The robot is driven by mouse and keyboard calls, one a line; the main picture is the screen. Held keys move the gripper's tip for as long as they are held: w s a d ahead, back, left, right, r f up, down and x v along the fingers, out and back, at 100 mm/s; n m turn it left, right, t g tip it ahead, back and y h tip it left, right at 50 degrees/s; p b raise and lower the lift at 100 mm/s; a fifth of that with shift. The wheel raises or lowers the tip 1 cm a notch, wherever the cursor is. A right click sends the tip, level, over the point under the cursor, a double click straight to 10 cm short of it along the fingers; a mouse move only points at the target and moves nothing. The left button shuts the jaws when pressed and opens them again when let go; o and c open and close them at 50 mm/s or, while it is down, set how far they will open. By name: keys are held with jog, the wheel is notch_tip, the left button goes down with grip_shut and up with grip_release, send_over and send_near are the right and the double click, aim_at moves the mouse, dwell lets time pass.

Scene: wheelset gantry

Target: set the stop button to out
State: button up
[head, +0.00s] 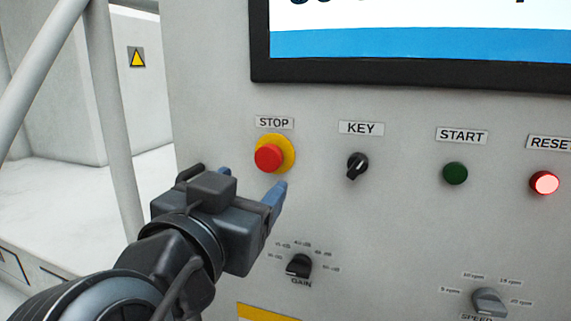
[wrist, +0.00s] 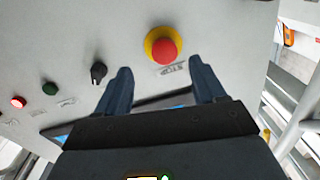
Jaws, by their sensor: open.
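The stop button (head: 268,157) is a red mushroom head on a yellow round base, under a STOP label (head: 275,122) on the grey panel. My gripper (head: 252,183) is open, with its blue fingers pointing at the panel just below and in front of the button. In the wrist view the stop button (wrist: 163,48) shows beyond the open fingertips (wrist: 160,68), roughly centred between them. The view there is upside down. Nothing is between the fingers, and they look apart from the button. I cannot tell whether the button is pressed in or out.
To the right are the black key switch (head: 357,166), the green start button (head: 455,173) and the lit red reset button (head: 544,183). Below are the gain knob (head: 299,266) and the speed knob (head: 489,302). A screen (head: 420,45) is above. A grey post (head: 112,120) stands at left.

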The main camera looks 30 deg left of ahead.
aim_at(267, 161)
jog(key=shift+a+r+p+x, duration=0.1)
jog(key=shift+r+p+x, duration=0.05)
jog(key=shift+x, duration=1.2)
jog(key=shift+a+r+p+x, duration=0.1)
jog(key=shift+r+x, duration=0.05)
jog(key=shift+x, duration=1.2)
jog(key=shift+a+r+p+x, duration=0.1)
jog(key=shift+p+x, duration=0.05)
jog(key=shift+x, duration=1.2)
jog(key=shift+s, duration=0.1)
jog(key=shift+c, duration=0.4)
grip_shut()
